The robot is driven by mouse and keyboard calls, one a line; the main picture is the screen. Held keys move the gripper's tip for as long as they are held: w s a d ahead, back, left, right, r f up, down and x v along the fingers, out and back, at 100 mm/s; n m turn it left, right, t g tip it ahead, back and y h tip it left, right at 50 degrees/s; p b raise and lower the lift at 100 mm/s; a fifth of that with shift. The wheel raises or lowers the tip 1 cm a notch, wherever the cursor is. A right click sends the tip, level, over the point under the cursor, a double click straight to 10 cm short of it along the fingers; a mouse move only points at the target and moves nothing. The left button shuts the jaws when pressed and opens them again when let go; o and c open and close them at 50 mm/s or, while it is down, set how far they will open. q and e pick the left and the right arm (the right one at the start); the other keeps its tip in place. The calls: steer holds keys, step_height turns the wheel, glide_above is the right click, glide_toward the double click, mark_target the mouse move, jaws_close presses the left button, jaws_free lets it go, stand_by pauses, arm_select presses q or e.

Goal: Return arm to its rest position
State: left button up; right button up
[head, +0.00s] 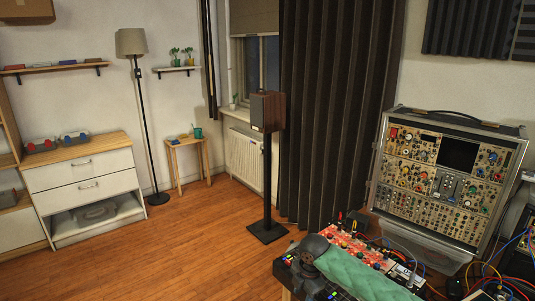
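Neither of my grippers can be made out in the head view, and I see no arm that I can name as mine for sure. A dark grey rounded shape (314,248) stands at the bottom centre, in front of the table gear. I cannot tell whether it is part of an arm or a separate object.
A table at the bottom right holds a green textured piece (365,274), a red panel (352,248) and cables. A synthesizer case (446,180) stands behind. A speaker (267,111) on a stand, a drawer cabinet (85,174) and a stool (187,142) surround clear wooden floor.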

steer(key=s+a+f+m+t+y, duration=0.1)
steer(key=s+a+f+m, duration=0.15)
steer(key=s, duration=0.25)
steer(key=s+a+f+m+y, duration=0.1)
steer(key=s+m, duration=0.2)
steer(key=s, duration=0.3)
steer(key=s+a+f+m+t, duration=0.1)
steer(key=s+a+f+m, duration=0.15)
steer(key=s, duration=0.25)
steer(key=s+d+m+t+h, duration=0.1)
steer(key=s+d+m, duration=0.65)
steer(key=s, duration=0.25)
steer(key=s+d+m+h, duration=0.2)
steer(key=s+d+m, duration=0.4)
steer(key=s+d, duration=0.3)
step_height(320, 180, down, 27)
steer(key=a, duration=0.2)
steer(key=s+f, duration=0.3)
steer(key=f, duration=0.8)
steer(key=s+f+g, duration=0.1)
steer(key=s+f, duration=0.3)
steer(key=f, duration=0.6)
steer(key=shift+s+a+f+g, duration=0.3)
steer(key=shift+f, duration=0.1)
